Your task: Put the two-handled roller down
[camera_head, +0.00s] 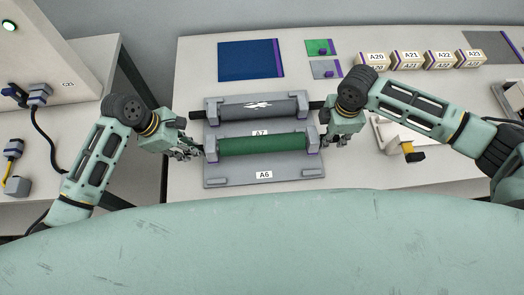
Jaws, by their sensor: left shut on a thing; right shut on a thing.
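The two-handled roller has a green body (264,145) and lies level across the grey stand marked A6 (235,178). Its ends are at the stand's two purple-edged side supports; I cannot tell whether it rests in them or hangs just above. My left gripper (192,152) is shut on its left handle. My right gripper (325,140) is shut on its right handle. The fingers mostly hide both handles.
Just behind is a stand marked A7 with a dark grey roller (250,108). Several labelled boxes (407,60) stand at the back right. A blue mat (248,60) lies at the back. A white device with a yellow part (400,140) stands to the right.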

